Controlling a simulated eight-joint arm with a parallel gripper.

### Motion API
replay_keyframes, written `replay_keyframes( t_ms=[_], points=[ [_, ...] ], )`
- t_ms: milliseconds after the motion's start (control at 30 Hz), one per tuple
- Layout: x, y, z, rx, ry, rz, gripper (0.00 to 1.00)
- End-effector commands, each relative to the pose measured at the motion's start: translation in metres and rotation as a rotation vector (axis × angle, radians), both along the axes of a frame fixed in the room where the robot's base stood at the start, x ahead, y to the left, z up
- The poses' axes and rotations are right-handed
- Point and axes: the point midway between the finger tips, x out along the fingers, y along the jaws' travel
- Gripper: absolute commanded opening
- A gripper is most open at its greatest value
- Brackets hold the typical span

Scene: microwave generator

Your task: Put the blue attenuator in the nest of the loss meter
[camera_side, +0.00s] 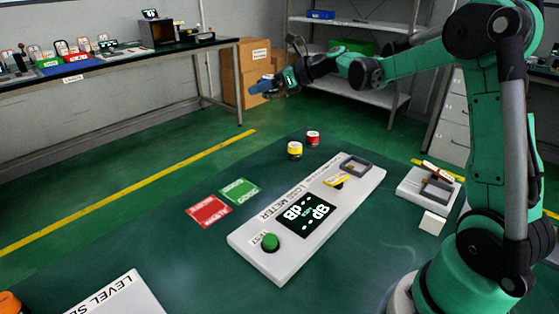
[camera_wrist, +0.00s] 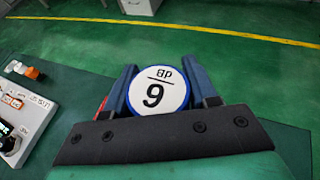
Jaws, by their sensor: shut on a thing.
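The blue attenuator (camera_wrist: 160,92) is a round piece with a white face marked "9 dB" and a blue rim. It sits between the two blue fingers of my gripper in the wrist view, which are shut on it. In the side view my gripper (camera_side: 265,88) is held high beyond the far edge of the table, and the attenuator cannot be told apart from the blue fingers. The loss meter (camera_side: 258,258) is a long white box with a green button, a dark display and a yellow label. Its nest (camera_side: 357,165) is a grey square frame at the far right end and looks empty.
A yellow cylinder (camera_side: 295,150) and a red cylinder (camera_side: 312,138) stand behind the meter. Red (camera_side: 208,210) and green (camera_side: 239,190) cards lie left of it. A white fixture (camera_side: 428,187) and a white block (camera_side: 432,222) are at right. A level-set panel (camera_side: 120,296) is front left.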

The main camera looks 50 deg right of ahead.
Motion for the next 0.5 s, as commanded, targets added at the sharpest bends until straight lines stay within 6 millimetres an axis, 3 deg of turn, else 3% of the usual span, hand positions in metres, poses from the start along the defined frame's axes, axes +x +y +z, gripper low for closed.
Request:
replay_keyframes(
  t_ms=[367, 500],
  points=[
    [0.001, -0.003, -0.003, 0.002, -0.002, 0.004, 0.0],
    [0.001, -0.003, -0.018, 0.002, -0.002, 0.004, 0.0]
  ],
)
